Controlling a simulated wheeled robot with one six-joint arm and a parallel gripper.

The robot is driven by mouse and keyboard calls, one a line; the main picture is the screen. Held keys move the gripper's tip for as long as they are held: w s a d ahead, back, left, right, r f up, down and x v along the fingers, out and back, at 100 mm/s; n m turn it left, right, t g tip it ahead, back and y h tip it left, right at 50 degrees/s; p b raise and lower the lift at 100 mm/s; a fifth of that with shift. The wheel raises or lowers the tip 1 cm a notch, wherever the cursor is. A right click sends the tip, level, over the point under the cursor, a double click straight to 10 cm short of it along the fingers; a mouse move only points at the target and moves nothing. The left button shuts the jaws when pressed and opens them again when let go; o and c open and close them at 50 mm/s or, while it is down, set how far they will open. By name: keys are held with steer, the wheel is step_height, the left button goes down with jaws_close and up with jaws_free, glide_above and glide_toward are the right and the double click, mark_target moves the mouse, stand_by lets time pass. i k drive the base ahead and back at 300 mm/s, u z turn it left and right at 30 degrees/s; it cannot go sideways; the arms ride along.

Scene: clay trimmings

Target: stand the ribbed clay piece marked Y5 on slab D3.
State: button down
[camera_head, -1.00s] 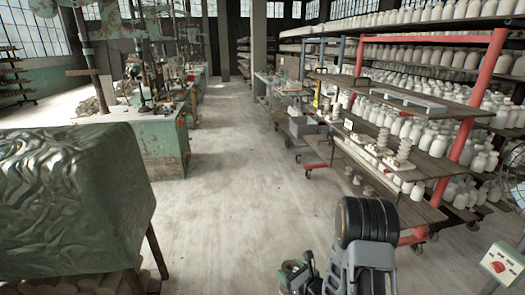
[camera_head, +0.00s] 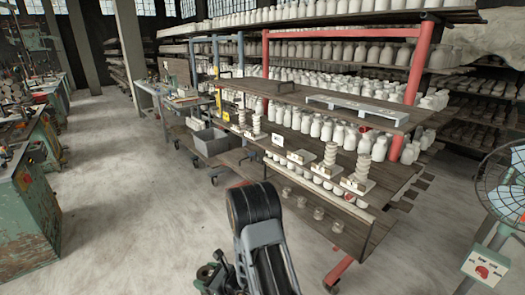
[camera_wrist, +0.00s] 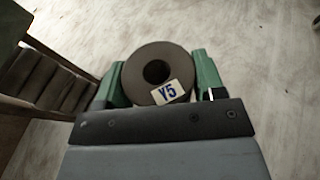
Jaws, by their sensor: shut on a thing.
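The ribbed clay piece Y5 (camera_wrist: 156,50) shows end-on in the wrist view as a dark round body with a central hole and a white tag reading Y5. My gripper (camera_wrist: 158,72) is shut on it, one green finger on each side. In the head view my gripper (camera_head: 210,275) is low at the bottom, mostly hidden by my arm, over the floor and apart from the rack. Pale slabs on the rack's work shelf carry stacked ribbed pieces, including one slab (camera_head: 357,186) at the near right end. Their markings are too small to read, so I cannot tell which is D3.
The rack (camera_head: 412,75) has red posts and upper shelves of white bottles. A board with a pale pallet (camera_head: 357,109) overhangs the work shelf. A grey bin (camera_head: 208,142) stands left, a caged fan (camera_head: 505,185) right. The floor between the green machines and rack is clear.

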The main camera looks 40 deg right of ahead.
mark_target(303, 155)
steer(key=i, duration=3.25)
steer(key=z, duration=3.55)
steer(key=i, duration=0.5)
